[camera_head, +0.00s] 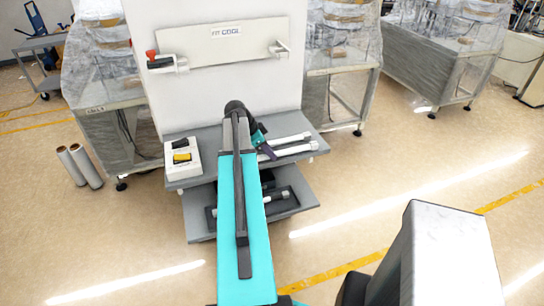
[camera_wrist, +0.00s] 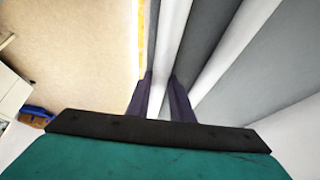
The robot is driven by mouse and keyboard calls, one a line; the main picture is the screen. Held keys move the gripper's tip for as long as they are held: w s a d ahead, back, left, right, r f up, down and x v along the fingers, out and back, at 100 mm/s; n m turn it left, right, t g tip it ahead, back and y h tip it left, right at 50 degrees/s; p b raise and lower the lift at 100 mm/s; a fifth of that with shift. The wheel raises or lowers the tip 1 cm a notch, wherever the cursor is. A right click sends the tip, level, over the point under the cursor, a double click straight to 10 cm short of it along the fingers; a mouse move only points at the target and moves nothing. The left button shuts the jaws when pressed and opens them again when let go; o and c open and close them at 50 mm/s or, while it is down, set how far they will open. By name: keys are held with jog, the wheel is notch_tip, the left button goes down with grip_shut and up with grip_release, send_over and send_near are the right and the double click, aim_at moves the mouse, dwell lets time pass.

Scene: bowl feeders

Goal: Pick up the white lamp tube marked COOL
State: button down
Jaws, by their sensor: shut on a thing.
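Two white lamp tubes lie side by side on the grey upper shelf: a farther tube (camera_head: 291,139) and a nearer tube (camera_head: 294,150). No marking on either is readable, so I cannot tell which is COOL. My gripper (camera_head: 264,154) is at the left part of the tubes, its arm hiding their left ends. In the wrist view my gripper's (camera_wrist: 160,100) purple fingers are shut on one white tube (camera_wrist: 170,45) between them. The other tube (camera_wrist: 232,47) lies to the right, apart from the fingers. I cannot tell whether the held tube is lifted.
A sign plate (camera_head: 225,45) reading FIT COOL is on the white panel behind the shelf (camera_head: 205,140). A box with black and yellow parts (camera_head: 182,160) stands on the shelf's left. A dark tray (camera_head: 287,206) with a white tube is below.

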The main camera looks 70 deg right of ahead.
jog(key=shift+r, duration=0.15)
jog(key=shift+r+b, duration=1.15)
jog(key=shift+r, duration=0.45)
jog(key=s+a+b, duration=0.2)
jog(key=s+a, duration=0.2)
jog(key=s, duration=0.2)
jog(key=s+a+r+b, duration=0.1)
jog(key=s+a+b, duration=0.2)
jog(key=s, duration=0.4)
jog(key=shift+s+a+r, duration=0.25)
jog(key=shift+a, duration=0.55)
